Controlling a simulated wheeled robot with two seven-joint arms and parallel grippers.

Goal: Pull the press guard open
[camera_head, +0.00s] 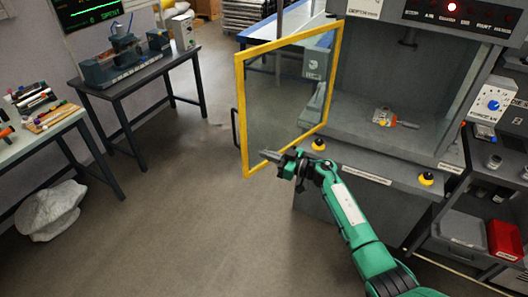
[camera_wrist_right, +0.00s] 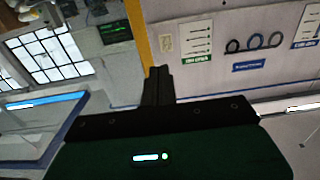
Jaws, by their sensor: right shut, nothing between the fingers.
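The press guard (camera_head: 240,118) is a yellow-framed clear panel, swung out to the left from the press (camera_head: 400,95). Its dark handle (camera_head: 235,128) is on the outer left edge. My right gripper (camera_head: 266,154) is at the panel's lower part, near the bottom edge and right of the handle; it is shut and empty. In the right wrist view the closed fingers (camera_wrist_right: 158,72) point up, with the yellow frame edge (camera_wrist_right: 138,35) just beyond them. I cannot tell whether they touch the guard. The press opening is uncovered. My left gripper is not in view.
A small part (camera_head: 384,118) lies inside the press. Yellow-based black buttons (camera_head: 318,145) sit on its front ledge. A dark bench (camera_head: 135,75) and a white sack (camera_head: 50,212) are at left. A red bin (camera_head: 505,240) is at lower right. The floor left of the guard is clear.

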